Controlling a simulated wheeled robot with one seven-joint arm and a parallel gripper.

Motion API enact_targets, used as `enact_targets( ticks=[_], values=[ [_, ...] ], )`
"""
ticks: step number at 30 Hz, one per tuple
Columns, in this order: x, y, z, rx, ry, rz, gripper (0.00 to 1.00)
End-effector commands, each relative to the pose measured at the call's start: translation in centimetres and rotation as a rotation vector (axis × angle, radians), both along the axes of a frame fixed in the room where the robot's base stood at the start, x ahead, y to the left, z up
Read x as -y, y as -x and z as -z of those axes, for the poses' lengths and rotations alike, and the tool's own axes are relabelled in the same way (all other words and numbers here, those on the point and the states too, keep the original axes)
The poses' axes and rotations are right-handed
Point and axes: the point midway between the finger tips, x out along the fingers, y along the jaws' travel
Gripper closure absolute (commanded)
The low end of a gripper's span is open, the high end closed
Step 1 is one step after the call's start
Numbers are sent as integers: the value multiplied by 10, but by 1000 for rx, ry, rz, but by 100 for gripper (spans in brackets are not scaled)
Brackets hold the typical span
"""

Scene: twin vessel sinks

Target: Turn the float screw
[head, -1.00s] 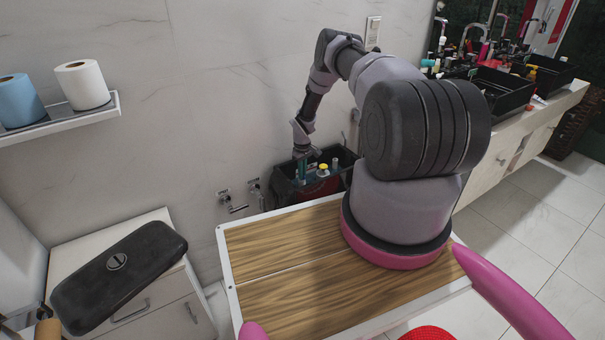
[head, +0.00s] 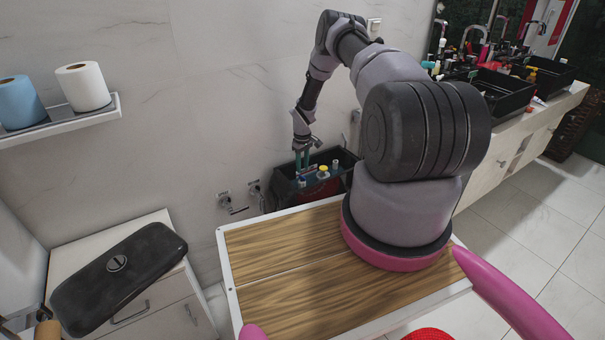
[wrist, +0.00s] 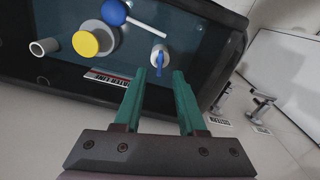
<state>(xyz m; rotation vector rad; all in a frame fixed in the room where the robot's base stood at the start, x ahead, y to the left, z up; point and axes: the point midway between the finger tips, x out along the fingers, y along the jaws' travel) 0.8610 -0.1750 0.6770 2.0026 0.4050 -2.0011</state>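A black open tank (head: 285,188) stands against the wall, and its inside also shows in the wrist view (wrist: 225,60). In the wrist view a small blue piece (wrist: 159,66) sits on a white round fitting (wrist: 159,50); it looks like the float screw, though I cannot be certain. A blue ball (wrist: 114,12) with a white rod (wrist: 147,28) lies to its upper left. My gripper (wrist: 160,77) is open, with two teal fingers pointing into the tank. The blue piece shows between and just beyond the fingertips; no contact is visible. In the head view my gripper (head: 302,160) is above the tank's left part.
A yellow-topped cylinder (wrist: 87,43) and a grey tube (wrist: 43,47) stand in the tank. Wall valves (head: 225,199) are left of it. A wooden-topped surface (head: 280,240) lies in front. A black lid (head: 118,275) rests on the white cabinet at left.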

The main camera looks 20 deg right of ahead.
Motion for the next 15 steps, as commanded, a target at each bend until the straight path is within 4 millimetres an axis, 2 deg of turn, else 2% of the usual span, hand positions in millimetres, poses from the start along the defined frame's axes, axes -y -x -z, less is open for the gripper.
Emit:
enact_targets(
  ticks=[1, 6, 9, 15],
  values=[
    [0, -1, -13, 1, 1, 1, 60],
    [0, 0, -41, 1, 1, 1, 60],
    [0, 0, -52, 0, 1, 0, 60],
    [0, 1, -58, -1, -1, 1, 60]
  ],
)
